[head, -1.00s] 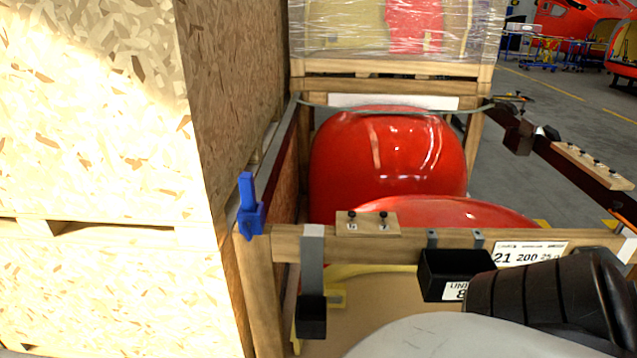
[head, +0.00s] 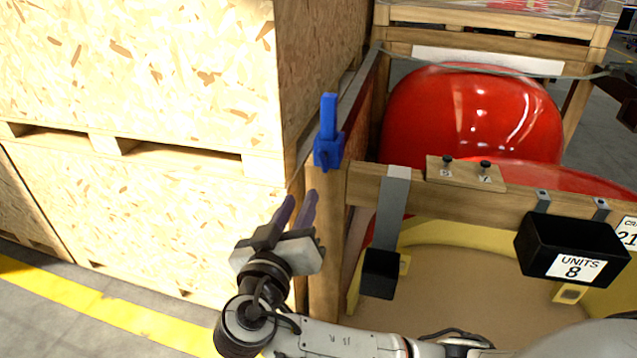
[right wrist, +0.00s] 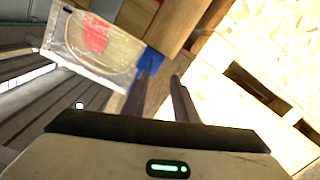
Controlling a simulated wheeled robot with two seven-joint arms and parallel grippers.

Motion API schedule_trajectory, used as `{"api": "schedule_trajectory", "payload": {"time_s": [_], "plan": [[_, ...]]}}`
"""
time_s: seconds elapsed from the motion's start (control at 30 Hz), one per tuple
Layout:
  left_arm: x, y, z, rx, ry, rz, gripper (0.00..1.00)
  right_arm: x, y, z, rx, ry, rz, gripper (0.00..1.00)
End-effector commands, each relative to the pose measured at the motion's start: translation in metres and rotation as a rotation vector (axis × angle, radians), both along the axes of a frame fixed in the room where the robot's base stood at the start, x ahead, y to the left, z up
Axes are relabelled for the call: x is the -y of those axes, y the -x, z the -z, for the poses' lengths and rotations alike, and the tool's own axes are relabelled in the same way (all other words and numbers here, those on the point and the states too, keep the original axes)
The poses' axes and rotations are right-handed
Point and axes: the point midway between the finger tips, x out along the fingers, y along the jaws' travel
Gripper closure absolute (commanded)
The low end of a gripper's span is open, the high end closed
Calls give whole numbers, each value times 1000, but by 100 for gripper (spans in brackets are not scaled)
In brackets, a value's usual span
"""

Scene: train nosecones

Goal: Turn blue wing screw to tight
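The blue wing screw (head: 328,135) sits at the top of the wooden crate's near left corner post, with its blue handle sticking straight up. My right gripper (head: 297,205) is just below and to the left of it in the head view, its two dark fingers pointing up toward it and apart from each other. In the right wrist view the blue screw (right wrist: 149,62) shows just past the tip of the left finger, and the gripper (right wrist: 158,85) has an empty gap between its fingers. Whether a finger touches the screw cannot be told. My left gripper is not in view.
The wooden crate's front rail (head: 450,193) carries a black "UNITS 8" box (head: 572,250), a smaller black holder (head: 381,274) and a plate with two knobs (head: 465,174). Red nosecones (head: 470,115) lie inside. A tall chipboard crate (head: 150,80) stands close on the left.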

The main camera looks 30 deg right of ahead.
Motion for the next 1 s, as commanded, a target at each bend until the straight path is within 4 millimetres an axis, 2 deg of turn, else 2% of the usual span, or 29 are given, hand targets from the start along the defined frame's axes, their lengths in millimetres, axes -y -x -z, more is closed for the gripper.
{"api": "schedule_trajectory", "payload": {"time_s": [0.1,0.17,0.6,0.8,1.0], "plan": [[1,-2,1,7,2,1,69,6,3,-16,76,4,47,73],[1,-3,-1,10,2,1,69,11,2,-19,87,4,56,73],[1,-7,-8,18,4,-1,69,68,-46,-20,83,4,57,73],[0,-4,-3,8,3,-3,69,82,-59,-18,81,3,54,73],[0,-4,-4,9,2,-4,69,84,-61,-18,80,2,53,73]]}}
